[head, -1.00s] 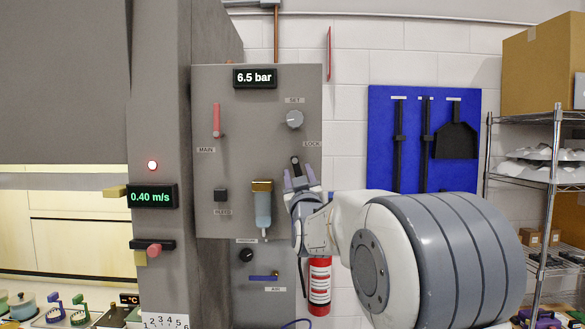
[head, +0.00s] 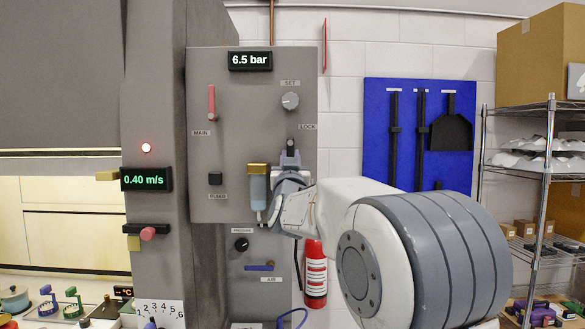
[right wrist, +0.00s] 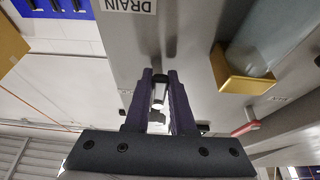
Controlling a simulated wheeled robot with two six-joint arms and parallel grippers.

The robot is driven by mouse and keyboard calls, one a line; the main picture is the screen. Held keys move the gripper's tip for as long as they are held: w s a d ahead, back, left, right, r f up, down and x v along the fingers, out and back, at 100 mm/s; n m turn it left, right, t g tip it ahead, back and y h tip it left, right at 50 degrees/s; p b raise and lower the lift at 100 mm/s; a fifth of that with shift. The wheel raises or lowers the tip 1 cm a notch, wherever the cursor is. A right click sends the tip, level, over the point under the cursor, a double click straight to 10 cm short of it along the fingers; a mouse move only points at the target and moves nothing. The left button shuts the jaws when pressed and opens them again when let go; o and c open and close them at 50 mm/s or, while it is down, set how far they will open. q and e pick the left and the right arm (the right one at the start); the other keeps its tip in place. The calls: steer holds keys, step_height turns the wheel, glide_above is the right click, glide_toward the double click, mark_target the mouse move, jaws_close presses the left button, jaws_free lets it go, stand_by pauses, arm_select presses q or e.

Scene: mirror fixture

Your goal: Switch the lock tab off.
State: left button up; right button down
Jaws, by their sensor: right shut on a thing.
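The lock tab (head: 290,146) is a small dark tab on the grey panel (head: 235,130), below and left of the LOCK label (head: 308,127). It points up, nearly upright. My right gripper (head: 290,158) reaches it from below and is shut on it. In the right wrist view the purple-grey fingers (right wrist: 160,90) stand on both sides of the tab (right wrist: 159,77); its lower part is hidden by the fingers in the head view. My left gripper is not in view.
A SET knob (head: 290,101) sits above the tab. A filter bowl (head: 257,188) with a gold top hangs close left of my gripper. A red MAIN lever (head: 212,102) is further left. A fire extinguisher (head: 315,274) is below, and a blue tool board (head: 407,130) is right.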

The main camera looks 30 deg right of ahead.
steer(key=c, duration=0.8)
jaws_free()
steer(key=shift+o, duration=0.2)
steer(key=b+v, duration=0.5)
steer(key=v, duration=0.5)
steer(key=shift+s+a+b, duration=0.2)
steer(key=shift+b, duration=0.2)
steer(key=shift+f, duration=0.1)
